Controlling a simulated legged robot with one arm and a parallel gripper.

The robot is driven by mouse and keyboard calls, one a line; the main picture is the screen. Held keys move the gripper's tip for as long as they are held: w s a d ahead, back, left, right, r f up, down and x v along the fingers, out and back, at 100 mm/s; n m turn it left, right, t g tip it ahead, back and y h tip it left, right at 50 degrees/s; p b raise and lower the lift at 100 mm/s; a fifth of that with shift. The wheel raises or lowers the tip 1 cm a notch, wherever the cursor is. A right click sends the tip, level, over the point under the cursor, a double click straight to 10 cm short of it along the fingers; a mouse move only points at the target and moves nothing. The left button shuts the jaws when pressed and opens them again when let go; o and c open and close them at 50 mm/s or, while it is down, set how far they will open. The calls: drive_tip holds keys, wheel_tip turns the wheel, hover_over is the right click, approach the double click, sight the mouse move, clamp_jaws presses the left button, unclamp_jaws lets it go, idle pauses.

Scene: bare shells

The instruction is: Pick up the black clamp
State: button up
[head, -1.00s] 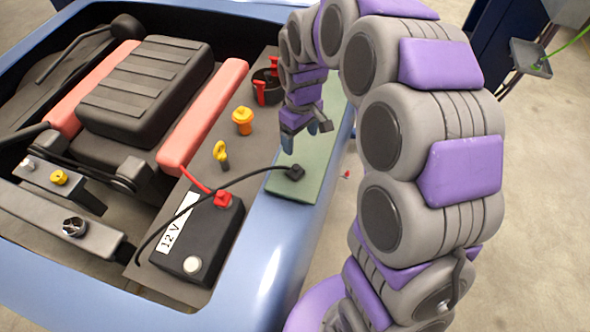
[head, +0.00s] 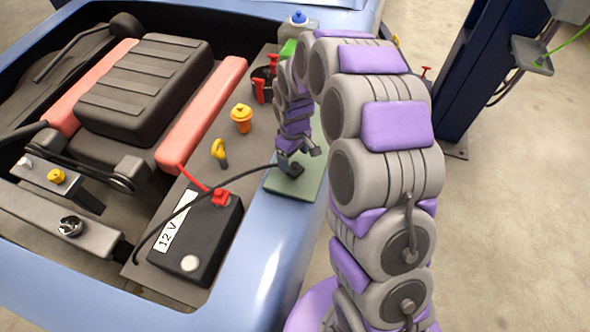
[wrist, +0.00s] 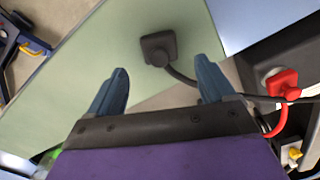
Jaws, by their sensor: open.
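The black clamp (head: 294,170) sits on a green pad (head: 283,188) on the car's edge, with a black cable running from it toward the battery. In the wrist view the clamp (wrist: 158,48) lies on the pad ahead of my gripper, roughly between the lines of the two fingers but beyond their tips. My gripper (wrist: 160,82) is open and empty, with two blue fingers apart. In the head view my gripper (head: 288,160) is just above and beside the clamp and partly hides it. I cannot tell from the head view whether they touch.
The 12 V battery (head: 197,236) with a red clamp (head: 220,197) on its terminal stands left of the pad. The black cable (head: 205,192) arcs over it. A yellow dipstick handle (head: 219,151) and an orange cap (head: 241,118) stand nearby. A blue post (head: 478,75) stands at right.

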sight(294, 163)
drive_tip(key=shift+f+b, duration=0.5)
drive_tip(key=shift+f, duration=2.35)
drive_tip(key=shift+c, duration=0.5)
drive_tip(key=c, duration=1)
